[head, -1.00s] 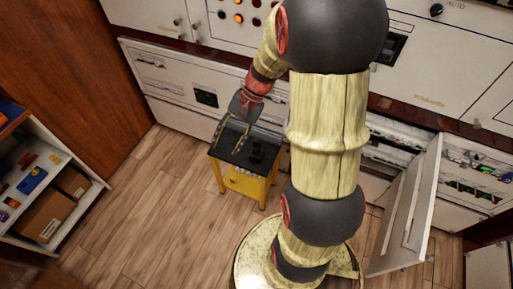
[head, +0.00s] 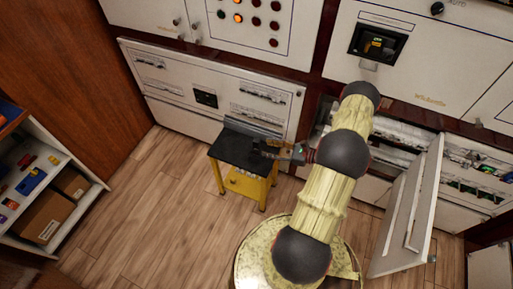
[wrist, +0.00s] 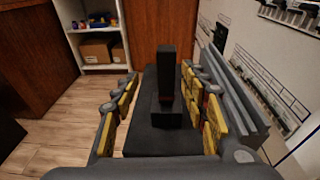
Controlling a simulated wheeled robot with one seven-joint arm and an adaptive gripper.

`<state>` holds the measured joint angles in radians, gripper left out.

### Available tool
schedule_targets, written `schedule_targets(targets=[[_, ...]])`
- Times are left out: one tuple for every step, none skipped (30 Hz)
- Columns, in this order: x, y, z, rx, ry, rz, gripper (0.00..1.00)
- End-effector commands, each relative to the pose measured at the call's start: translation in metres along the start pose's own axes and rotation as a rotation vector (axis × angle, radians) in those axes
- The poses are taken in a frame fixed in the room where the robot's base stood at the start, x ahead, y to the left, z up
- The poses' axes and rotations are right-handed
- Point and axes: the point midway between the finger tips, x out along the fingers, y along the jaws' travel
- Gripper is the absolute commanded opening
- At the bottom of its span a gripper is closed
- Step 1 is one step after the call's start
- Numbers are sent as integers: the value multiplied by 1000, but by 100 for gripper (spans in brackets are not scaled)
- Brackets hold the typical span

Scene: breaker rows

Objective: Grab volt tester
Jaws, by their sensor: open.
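A black upright device (wrist: 166,85), which looks like the volt tester, stands on the dark top of a small yellow cart (head: 236,187). In the wrist view it lies between the two yellow-padded fingers of my gripper (wrist: 159,82). The gripper is open, with a finger on each side of the device. I cannot tell whether the right finger touches it. In the head view my gripper (head: 262,148) reaches over the cart top from the right and largely hides the device.
White breaker cabinets (head: 210,100) line the wall behind the cart. A cabinet door (head: 408,215) stands open at right. A shelf (head: 75,215) with boxes and small coloured items is at left. The wooden floor between shelf and cart is clear.

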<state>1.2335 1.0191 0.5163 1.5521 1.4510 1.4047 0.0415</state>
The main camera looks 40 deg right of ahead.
Motion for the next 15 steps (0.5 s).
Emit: schedule_targets(targets=[[-2,-5,-5,12,-10,-27,44],[-2,-7,-7,17,-16,-38,44],[-1,-9,-8,21,-20,-49,44],[1,-10,-9,23,-23,-53,44],[3,-11,-9,23,-24,-55,44],[7,-12,-9,24,-24,-57,44],[11,-12,-9,23,-24,-57,44],[14,-12,-9,23,-24,-55,44],[19,-12,-9,23,-23,-55,44],[21,-12,-9,22,-23,-55,44],[24,-12,-9,22,-23,-56,44],[28,-12,-9,22,-23,-55,44],[31,-11,-9,22,-23,-54,44],[35,-11,-9,22,-23,-53,44],[41,-10,-10,23,-23,-53,44]])
